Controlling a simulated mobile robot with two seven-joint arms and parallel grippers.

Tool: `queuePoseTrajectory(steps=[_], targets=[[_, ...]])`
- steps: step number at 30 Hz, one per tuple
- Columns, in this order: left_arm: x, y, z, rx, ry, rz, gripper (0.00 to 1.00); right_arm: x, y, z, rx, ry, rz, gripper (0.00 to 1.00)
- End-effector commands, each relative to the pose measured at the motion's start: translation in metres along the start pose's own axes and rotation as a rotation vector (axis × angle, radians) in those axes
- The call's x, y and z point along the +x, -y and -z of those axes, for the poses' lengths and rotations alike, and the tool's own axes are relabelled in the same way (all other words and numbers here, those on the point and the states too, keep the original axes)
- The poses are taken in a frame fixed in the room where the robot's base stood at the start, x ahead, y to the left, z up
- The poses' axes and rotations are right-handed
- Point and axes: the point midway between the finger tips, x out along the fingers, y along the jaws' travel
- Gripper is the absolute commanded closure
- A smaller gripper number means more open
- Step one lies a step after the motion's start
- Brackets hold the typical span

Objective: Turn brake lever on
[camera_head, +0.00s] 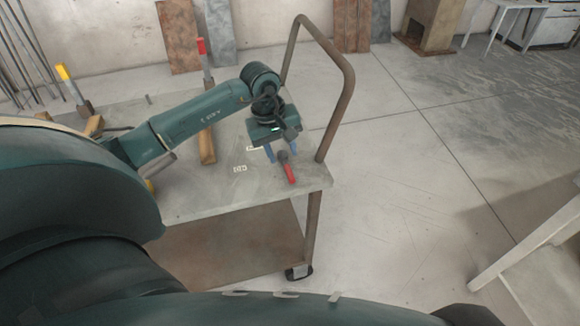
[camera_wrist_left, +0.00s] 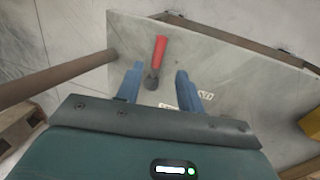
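The brake lever has a red handle (camera_head: 290,173) and a dark round base, and lies near the right front corner of the cart top. In the left wrist view its red handle (camera_wrist_left: 160,49) points away from my gripper. My left gripper (camera_head: 280,157) is over the lever, with its blue fingers pointing down. In the left wrist view the fingers (camera_wrist_left: 158,75) are apart, and the lever's dark base shows between them. I cannot tell whether either finger touches it. My right gripper is not in view.
The cart top (camera_head: 215,205) has a tall brown push handle (camera_head: 345,95) at its right end. A red-tipped upright lever (camera_head: 202,48) and a yellow-tipped one (camera_head: 64,73) stand at the back on wooden blocks. Floor right of the cart is clear, and a white table (camera_head: 530,235) stands farther right.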

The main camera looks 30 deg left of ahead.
Motion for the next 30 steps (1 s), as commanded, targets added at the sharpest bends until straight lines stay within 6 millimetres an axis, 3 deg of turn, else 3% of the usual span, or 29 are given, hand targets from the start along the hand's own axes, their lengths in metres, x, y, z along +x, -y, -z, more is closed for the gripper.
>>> queuePoseTrajectory(steps=[6, 12, 24, 30], targets=[[0.045, 0.000, -0.001, -0.003, 0.005, -0.001, 0.62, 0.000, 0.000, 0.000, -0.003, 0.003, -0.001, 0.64], [0.069, -0.001, -0.001, -0.002, 0.002, -0.002, 0.62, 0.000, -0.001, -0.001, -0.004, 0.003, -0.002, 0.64], [0.075, -0.001, 0.000, -0.002, 0.001, -0.002, 0.63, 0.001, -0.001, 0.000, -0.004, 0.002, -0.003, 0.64], [0.075, -0.001, 0.000, -0.002, 0.001, -0.002, 0.79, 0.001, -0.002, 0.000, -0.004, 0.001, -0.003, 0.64]])
